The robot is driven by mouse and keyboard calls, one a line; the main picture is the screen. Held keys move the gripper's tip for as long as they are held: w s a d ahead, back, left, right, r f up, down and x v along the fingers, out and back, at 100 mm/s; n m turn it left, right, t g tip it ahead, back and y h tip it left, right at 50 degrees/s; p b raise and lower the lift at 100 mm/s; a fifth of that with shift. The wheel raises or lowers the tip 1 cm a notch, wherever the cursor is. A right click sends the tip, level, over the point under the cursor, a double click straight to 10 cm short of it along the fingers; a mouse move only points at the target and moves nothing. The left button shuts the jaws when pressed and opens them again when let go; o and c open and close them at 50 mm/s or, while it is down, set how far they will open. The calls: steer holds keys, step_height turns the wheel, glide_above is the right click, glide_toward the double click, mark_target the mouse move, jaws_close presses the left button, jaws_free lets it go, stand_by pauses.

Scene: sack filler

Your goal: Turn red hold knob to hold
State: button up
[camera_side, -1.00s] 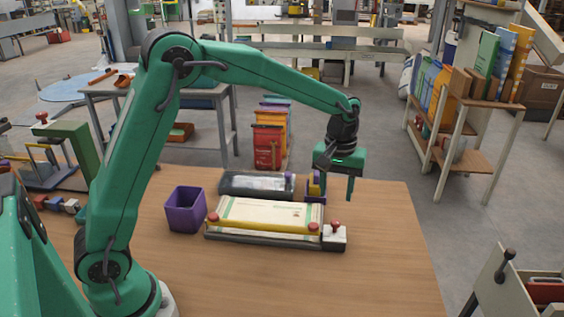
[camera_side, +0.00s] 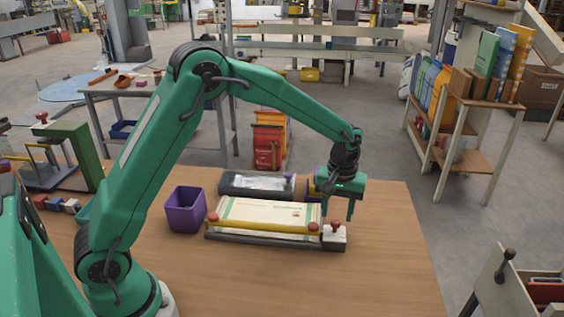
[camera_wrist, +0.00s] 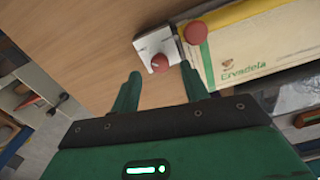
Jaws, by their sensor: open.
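The red hold knob (camera_side: 336,224) stands on a small white block (camera_side: 334,240) at the right end of the sack holder. In the wrist view the knob (camera_wrist: 160,63) shows on its white block (camera_wrist: 151,42), between my fingertips in the picture. My gripper (camera_side: 337,213) is open, its fingers pointing down just above the knob; I cannot tell whether they touch it. A cream sack (camera_side: 268,212) lies flat in the holder under a yellow bar (camera_side: 262,227). The bar has red knobs at its left end (camera_side: 213,217) and right end (camera_side: 314,228).
A purple bin (camera_side: 185,212) stands left of the holder. A dark tray (camera_side: 240,184) with a clear-looking packet lies behind it. Purple and yellow items stand behind my gripper, partly hidden. The wooden table (camera_side: 290,280) is clear in front and at right.

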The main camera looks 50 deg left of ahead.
mark_target(335, 226)
steer(key=shift+f, duration=1.25)
jaws_close()
